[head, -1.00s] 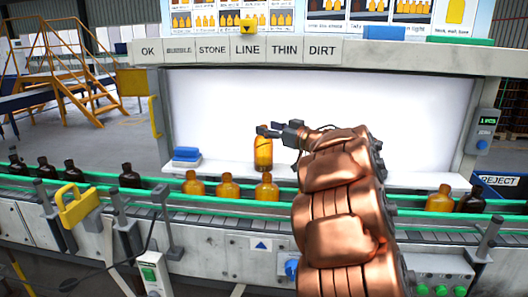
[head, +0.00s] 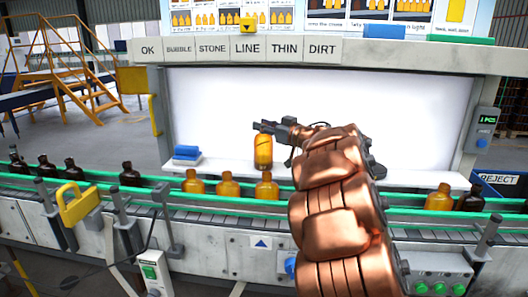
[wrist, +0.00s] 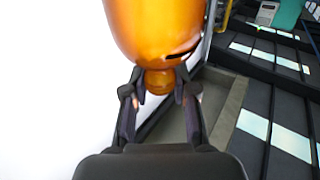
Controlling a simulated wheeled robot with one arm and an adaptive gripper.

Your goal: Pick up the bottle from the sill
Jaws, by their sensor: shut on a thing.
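The amber bottle (head: 263,152) is upright at the white sill (head: 330,177), in front of the bright white panel. Its base is at or very near the sill; I cannot tell if they touch. My gripper (head: 266,127) is at the bottle's top and hides its neck in the head view. In the wrist view my gripper (wrist: 160,92) has its two fingers shut on either side of the bottle's neck. The bottle's body (wrist: 155,28) fills the top of that view and carries a short dark line.
Several amber bottles stand on the green-railed conveyor (head: 120,198) in front of the sill, with dark ones at left and right. A blue-and-white block (head: 187,155) lies left on the sill. A yellow padlock-shaped part (head: 77,204) stands at front left. A labelled beam (head: 400,55) crosses above.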

